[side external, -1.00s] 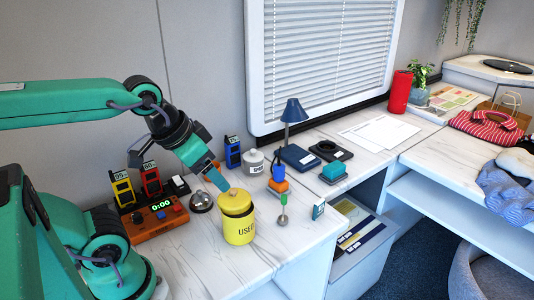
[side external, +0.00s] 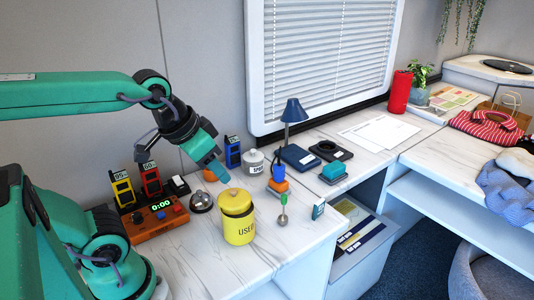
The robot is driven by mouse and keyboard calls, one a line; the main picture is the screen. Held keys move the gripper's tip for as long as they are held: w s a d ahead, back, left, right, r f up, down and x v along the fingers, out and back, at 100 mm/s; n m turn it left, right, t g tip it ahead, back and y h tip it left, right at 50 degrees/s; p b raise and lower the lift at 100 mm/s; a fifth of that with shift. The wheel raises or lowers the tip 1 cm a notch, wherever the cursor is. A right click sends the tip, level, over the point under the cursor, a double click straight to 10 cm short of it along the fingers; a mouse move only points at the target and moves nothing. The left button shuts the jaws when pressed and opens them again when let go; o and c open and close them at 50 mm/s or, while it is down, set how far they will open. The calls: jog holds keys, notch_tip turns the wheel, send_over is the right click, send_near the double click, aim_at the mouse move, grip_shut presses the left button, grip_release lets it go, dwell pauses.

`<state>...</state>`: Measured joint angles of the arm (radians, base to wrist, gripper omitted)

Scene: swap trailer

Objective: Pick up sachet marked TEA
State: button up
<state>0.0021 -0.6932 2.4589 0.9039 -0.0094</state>
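A small upright teal packet (side external: 318,209) with a pale patch stands near the front edge of the white desk (side external: 185,268). It may be the sachet, but its marking is too small to read. My gripper (side external: 224,179) points down and to the right, just above the yellow lidded canister (side external: 239,228) in the picture. It is well to the left of the teal packet and apart from it. Nothing shows in its fingers, and I cannot tell whether they are open or shut.
A spoon-like green item (side external: 283,210) stands between the canister and the teal packet. A blue-and-orange item (side external: 279,178), grey pot (side external: 253,162), teal block (side external: 333,172) and blue lamp (side external: 293,112) stand behind. A timer box (side external: 158,217) and bell (side external: 201,202) are left.

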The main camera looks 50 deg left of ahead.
jog(key=w+g, duration=0.1)
jog(key=w, duration=0.7)
jog(key=n+g, duration=0.2)
jog(key=g, duration=0.2)
send_over(320, 202)
jog(key=f, duration=1.6)
jog(key=shift+s+a, duration=0.15)
jog(key=shift+s, duration=0.05)
jog(key=shift+w+f, duration=0.25)
jog(key=shift+f, duration=4.25)
grip_shut()
